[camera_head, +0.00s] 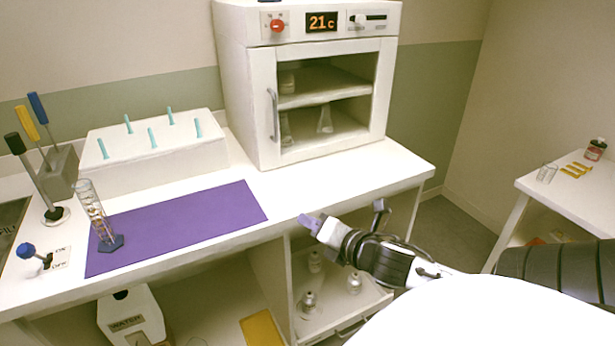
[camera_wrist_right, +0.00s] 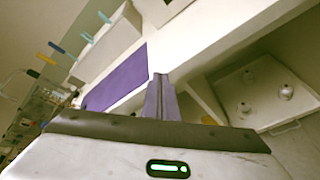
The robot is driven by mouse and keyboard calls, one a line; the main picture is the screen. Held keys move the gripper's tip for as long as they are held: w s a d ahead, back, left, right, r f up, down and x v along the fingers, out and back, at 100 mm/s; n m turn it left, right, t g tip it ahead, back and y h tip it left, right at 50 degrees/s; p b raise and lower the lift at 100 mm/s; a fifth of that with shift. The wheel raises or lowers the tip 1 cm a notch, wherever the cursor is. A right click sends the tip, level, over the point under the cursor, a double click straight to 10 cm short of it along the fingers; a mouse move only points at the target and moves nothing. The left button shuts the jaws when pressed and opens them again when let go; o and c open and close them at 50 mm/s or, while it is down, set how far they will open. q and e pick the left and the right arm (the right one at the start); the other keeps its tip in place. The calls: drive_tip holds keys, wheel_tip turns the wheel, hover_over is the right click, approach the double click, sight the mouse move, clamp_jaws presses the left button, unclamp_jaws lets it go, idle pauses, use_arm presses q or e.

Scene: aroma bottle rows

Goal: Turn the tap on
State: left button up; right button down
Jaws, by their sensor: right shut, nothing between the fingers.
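A short lever with a blue knob (camera_head: 27,251) stands at the left front of the white counter, beside a small label (camera_head: 61,258) with OFF legible on it. It looks like the tap's control; no spout shows clearly in the head view. The dark edge of a basin (camera_head: 10,222) shows at the far left. My right gripper (camera_head: 311,222) is shut and empty, in front of the counter's front edge, well to the right of the lever. Its closed purple fingers show in the wrist view (camera_wrist_right: 160,100). My left gripper is out of view.
A purple mat (camera_head: 190,225) lies on the counter, with a glass cylinder (camera_head: 95,210) on its left end. A black-handled rod (camera_head: 32,175), a tool holder (camera_head: 60,172), a white pegged block (camera_head: 155,160) and an oven (camera_head: 262,110) stand around it. An open drawer (camera_head: 340,318) holds flasks below.

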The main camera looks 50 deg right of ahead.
drive_tip(key=s+a+f+m+g+y, duration=0.1)
drive_tip(key=s+a+f+m+g, duration=0.1)
drive_tip(key=s+a+f+m, duration=0.45)
drive_tip(key=s+a+f+m+g+y, duration=0.15)
drive_tip(key=a+f+m, duration=0.25)
drive_tip(key=f, duration=0.6)
drive_tip(key=s+a+f+m+y, duration=0.1)
drive_tip(key=s+a+f+m, duration=0.1)
drive_tip(key=a, duration=0.4)
drive_tip(key=s+a+f+m+g+y, duration=0.1)
drive_tip(key=s+a+f+m, duration=0.1)
drive_tip(key=a+m, duration=0.3)
drive_tip(key=s+a+f+m+y, duration=0.2)
drive_tip(key=a+f+m, duration=0.1)
drive_tip(key=a, duration=0.4)
drive_tip(key=shift+s+a+f, duration=0.2)
drive_tip(key=shift+f, duration=0.5)
